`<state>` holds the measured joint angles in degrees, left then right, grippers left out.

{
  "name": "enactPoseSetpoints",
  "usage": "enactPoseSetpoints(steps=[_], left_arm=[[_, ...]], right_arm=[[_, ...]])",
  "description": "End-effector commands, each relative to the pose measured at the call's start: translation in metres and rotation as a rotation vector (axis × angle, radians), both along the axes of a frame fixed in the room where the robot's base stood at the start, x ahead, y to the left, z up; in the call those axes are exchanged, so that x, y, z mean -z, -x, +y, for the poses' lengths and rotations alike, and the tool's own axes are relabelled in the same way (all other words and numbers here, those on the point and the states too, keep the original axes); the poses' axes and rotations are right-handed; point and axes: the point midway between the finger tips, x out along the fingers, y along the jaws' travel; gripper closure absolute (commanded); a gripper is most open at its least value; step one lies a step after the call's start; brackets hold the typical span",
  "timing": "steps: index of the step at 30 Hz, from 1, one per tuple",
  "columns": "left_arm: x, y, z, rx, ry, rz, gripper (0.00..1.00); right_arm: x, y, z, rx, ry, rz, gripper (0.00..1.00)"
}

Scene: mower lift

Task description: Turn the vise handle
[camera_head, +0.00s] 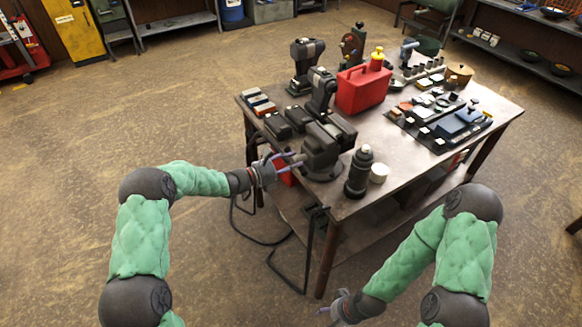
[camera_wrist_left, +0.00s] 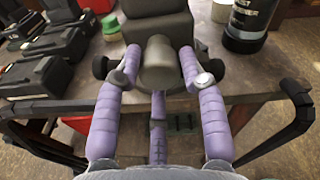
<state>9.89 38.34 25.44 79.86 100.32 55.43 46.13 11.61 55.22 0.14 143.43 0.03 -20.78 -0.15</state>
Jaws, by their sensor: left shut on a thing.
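The dark grey vise (camera_head: 322,152) is fixed at the near-left edge of the workbench, and its body fills the top middle of the left wrist view (camera_wrist_left: 155,22). Its handle is a crossbar with dark round ends (camera_wrist_left: 100,67) on both sides of the thick screw end (camera_wrist_left: 161,62). My left gripper (camera_head: 286,160) is shut on the handle, with its purple fingers on either side of the screw end. Most of the bar is hidden behind the fingers. My right gripper (camera_head: 338,303) hangs low in front of the bench, away from the vise; its finger opening is unclear.
The workbench (camera_head: 410,165) carries a black bottle (camera_head: 358,174) and a white-topped can (camera_head: 378,173) right of the vise. Dark battery-like blocks (camera_head: 278,126) stand to its left, and a red canister (camera_head: 362,90) behind. Open floor surrounds the bench's near side.

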Motion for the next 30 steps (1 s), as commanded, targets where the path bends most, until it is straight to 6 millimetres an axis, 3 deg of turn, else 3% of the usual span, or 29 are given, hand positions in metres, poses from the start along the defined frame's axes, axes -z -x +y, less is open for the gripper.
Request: enactPoseSetpoints(steps=[1, 17, 30], left_arm=[[0.011, 0.003, -0.001, 0.000, -0.030, -0.022, 0.92], [0.013, 0.003, -0.001, 0.000, -0.325, -0.432, 0.92], [0.014, 0.002, -0.001, 0.000, -0.571, -0.773, 0.92]], right_arm=[[0.009, 0.000, 0.000, 0.000, 0.000, 0.000, 0.35], [0.074, 0.000, 0.000, 0.000, 0.000, 0.000, 0.35], [0.148, 0.000, 0.000, 0.000, 0.000, 0.000, 0.35]])
